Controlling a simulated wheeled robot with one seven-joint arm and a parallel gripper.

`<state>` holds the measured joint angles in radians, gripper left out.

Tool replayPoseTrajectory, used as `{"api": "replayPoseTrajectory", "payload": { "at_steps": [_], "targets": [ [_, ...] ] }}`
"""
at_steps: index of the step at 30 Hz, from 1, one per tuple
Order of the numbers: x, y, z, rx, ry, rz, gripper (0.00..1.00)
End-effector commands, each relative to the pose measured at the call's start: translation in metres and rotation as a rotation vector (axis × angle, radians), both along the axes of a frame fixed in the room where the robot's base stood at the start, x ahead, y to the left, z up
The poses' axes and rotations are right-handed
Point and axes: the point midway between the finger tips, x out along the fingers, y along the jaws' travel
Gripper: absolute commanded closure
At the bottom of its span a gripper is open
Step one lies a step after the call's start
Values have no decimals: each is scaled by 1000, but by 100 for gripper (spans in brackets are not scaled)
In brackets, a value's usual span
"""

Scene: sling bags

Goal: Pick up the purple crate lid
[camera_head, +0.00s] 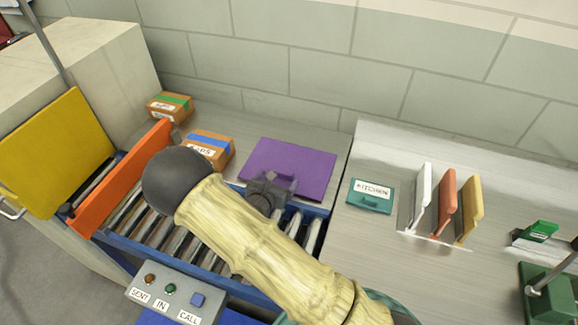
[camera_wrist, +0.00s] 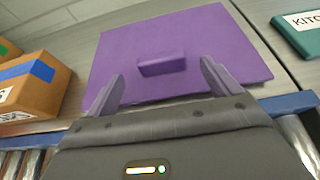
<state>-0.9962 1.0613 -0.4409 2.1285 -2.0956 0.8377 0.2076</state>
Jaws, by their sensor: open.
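The purple crate lid (camera_head: 305,165) lies flat on the grey counter behind the roller conveyor. In the wrist view the purple crate lid (camera_wrist: 215,42) fills the upper middle, with a small raised block handle (camera_wrist: 161,64) on its top. My gripper (camera_head: 278,181) is over the lid's near edge in the head view, and my arm hides part of that edge. In the wrist view my gripper (camera_wrist: 160,80) is open and empty, its two fingers spread wide on either side of the handle's line, with the handle slightly beyond the fingertips.
A box with a blue stripe (camera_head: 210,148) stands just left of the lid, and a green-striped box (camera_head: 170,106) behind it. An orange panel (camera_head: 125,178) rises at the left.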

Motion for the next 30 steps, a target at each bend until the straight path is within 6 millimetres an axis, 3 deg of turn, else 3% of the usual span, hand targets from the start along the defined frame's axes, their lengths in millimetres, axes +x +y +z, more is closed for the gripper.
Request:
{"api": "replayPoseTrajectory", "payload": {
  "at_steps": [8, 24, 30],
  "targets": [
    [28, -14, -13, 0, 0, 0, 11],
    [29, -14, -15, 0, 0, 1, 11],
    [29, -14, -14, 0, 0, 0, 48]
  ]
}}
